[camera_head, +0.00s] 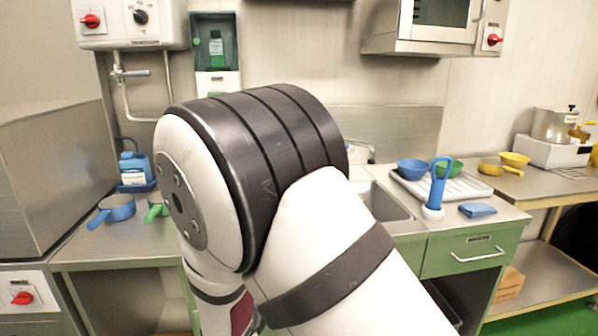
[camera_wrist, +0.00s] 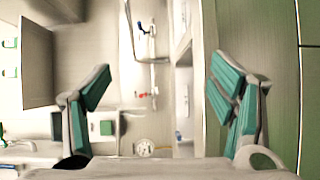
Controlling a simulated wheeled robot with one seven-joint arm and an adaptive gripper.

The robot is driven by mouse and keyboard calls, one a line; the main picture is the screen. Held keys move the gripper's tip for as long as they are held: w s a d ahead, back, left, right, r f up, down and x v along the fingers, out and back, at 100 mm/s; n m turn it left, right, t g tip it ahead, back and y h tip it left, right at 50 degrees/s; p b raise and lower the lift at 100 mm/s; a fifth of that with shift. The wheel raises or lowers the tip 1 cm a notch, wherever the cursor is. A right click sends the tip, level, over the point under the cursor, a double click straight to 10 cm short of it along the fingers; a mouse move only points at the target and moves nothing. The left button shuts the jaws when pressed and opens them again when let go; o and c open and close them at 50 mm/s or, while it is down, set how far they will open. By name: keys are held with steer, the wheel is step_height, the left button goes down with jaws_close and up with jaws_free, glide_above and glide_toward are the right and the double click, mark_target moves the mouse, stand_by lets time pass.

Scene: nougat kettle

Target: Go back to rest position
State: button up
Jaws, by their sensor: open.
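My gripper (camera_wrist: 161,76) shows in the wrist view with its two green-padded fingers spread wide apart. It is open, and nothing is between the fingers. Beyond them is a pale wall or cabinet area with pipes and small fittings, seen turned and washed out. In the head view my own arm fills the middle of the picture, and the gripper itself is not visible there. The arm hides part of the counter and sink.
Right of the sink (camera_head: 383,203) are a white drying tray (camera_head: 468,186) with blue (camera_head: 411,170) and green bowls, a blue-handled brush (camera_head: 438,187) and a folded blue cloth (camera_head: 478,210). Yellow pans (camera_head: 513,160) stand farther right.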

steer(key=s+d+r+m+g+h+p, duration=0.1)
steer(key=s+d+r+m+g, duration=0.3)
steer(key=d, duration=0.4)
steer(key=s+d+r+m+g+h, duration=0.25)
steer(key=s+d+g, duration=0.2)
steer(key=d, duration=0.35)
steer(key=s+d+r+m+g+h+p, duration=0.1)
steer(key=s+d+r+m+g, duration=0.2)
steer(key=s+d+r, duration=0.45)
steer(key=s+a+r+m+y+p, duration=0.1)
steer(key=s+m+y, duration=0.1)
steer(key=s+y, duration=0.3)
steer(key=s+a+r+m+y+p, duration=0.1)
steer(key=s+y, duration=0.5)
steer(key=s, duration=0.7)
steer(key=shift+s+a+r+m, duration=0.15)
steer(key=shift+s+r+m, duration=0.15)
steer(key=shift+s+m, duration=0.1)
